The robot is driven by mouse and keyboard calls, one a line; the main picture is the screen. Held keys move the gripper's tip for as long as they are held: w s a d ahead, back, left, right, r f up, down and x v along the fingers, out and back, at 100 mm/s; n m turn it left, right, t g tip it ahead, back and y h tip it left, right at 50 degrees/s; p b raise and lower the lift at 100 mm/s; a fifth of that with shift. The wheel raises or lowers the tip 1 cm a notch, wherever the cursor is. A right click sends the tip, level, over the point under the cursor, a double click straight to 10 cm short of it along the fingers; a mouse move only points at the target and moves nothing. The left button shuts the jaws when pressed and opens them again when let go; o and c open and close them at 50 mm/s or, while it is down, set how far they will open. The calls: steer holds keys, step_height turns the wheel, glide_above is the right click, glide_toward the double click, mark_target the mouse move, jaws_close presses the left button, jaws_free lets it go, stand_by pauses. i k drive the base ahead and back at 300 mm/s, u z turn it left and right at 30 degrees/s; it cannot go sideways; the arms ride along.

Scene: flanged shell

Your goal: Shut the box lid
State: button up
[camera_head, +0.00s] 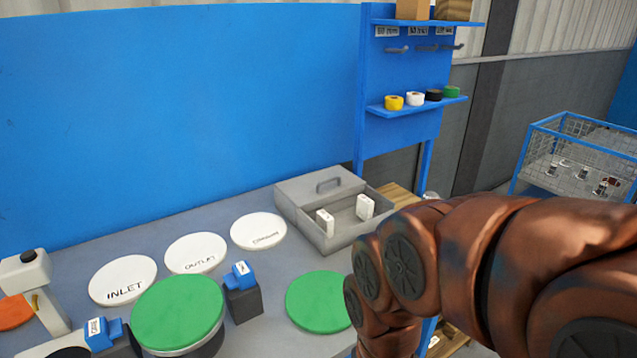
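A grey metal box (321,238) stands on the workbench right of centre. Whether the lid slides or hinges, I cannot tell. Two small white blocks show in the open part, one at the left (325,222) and one at the right (365,206). My copper-coloured arm reaches in from the right, in front of the bench and close to the box's right front in the picture. My gripper is not visible.
White discs marked INLET (122,280), OUTLET (195,252) and a third (258,231) lie left of the box. Green discs lie in front (318,302) and on a round body (178,311). A blue shelf rack (405,90) stands behind; a wire cage (575,160) is at right.

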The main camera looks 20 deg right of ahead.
mark_target(312, 191)
steer(key=u, duration=0.2)
steer(key=k, duration=0.5)
steer(key=u, duration=0.55)
steer(key=k, duration=0.75)
steer(key=z, duration=0.65)
steer(key=i, duration=1.75)
steer(key=u, duration=0.45)
